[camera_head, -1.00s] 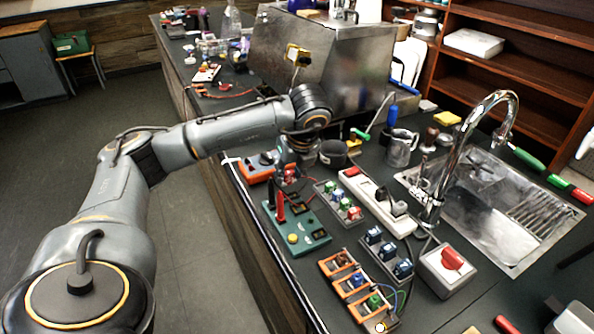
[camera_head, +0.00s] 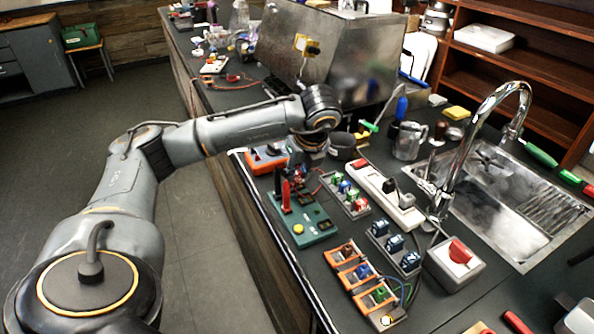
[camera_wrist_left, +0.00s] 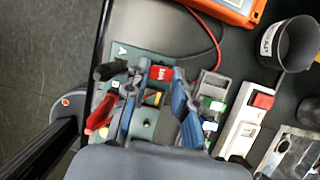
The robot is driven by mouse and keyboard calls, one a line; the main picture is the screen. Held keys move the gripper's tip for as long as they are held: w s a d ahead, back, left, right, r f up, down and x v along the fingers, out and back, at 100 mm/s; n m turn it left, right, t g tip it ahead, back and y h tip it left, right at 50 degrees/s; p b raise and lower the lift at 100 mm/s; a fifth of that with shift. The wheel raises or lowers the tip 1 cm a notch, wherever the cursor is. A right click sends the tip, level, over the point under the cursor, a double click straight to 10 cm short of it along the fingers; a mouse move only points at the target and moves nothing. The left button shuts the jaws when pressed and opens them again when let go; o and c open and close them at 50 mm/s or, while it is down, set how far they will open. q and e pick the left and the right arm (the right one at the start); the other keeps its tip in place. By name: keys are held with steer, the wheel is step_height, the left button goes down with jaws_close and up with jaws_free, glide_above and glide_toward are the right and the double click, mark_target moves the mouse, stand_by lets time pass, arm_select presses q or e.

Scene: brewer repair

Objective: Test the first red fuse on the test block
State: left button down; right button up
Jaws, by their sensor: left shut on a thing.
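My left gripper (camera_head: 302,165) is shut on a red fuse (camera_wrist_left: 162,73), which shows between its fingertips in the left wrist view. The gripper is over the far end of the green test block (camera_head: 320,236). I cannot tell whether the fuse touches the block. The block carries a red and a black probe (camera_head: 286,194) and a yellow button (camera_head: 298,229). The gripper hides part of the block in the left wrist view. A grey fuse rack (camera_head: 337,198) beside the block holds green, blue and red fuses, including another red fuse (camera_head: 361,204). My right gripper is not in view.
An orange meter (camera_head: 262,160) with a red lead stands behind the block. A dark cup (camera_head: 342,147) and a white power strip (camera_head: 378,186) are to the right. Orange fuse holders (camera_head: 352,274), blue parts (camera_head: 394,243) and a red-switch box (camera_head: 456,262) are nearer.

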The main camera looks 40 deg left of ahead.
arm_select(q)
steer(key=shift+f+b, duration=0.7)
steer(key=shift+b, duration=0.7)
stand_by(2.0)
stand_by(1.5)
steer(key=c, duration=1)
jaws_free()
steer(key=v, duration=1.2)
steer(key=shift+s, duration=0.1)
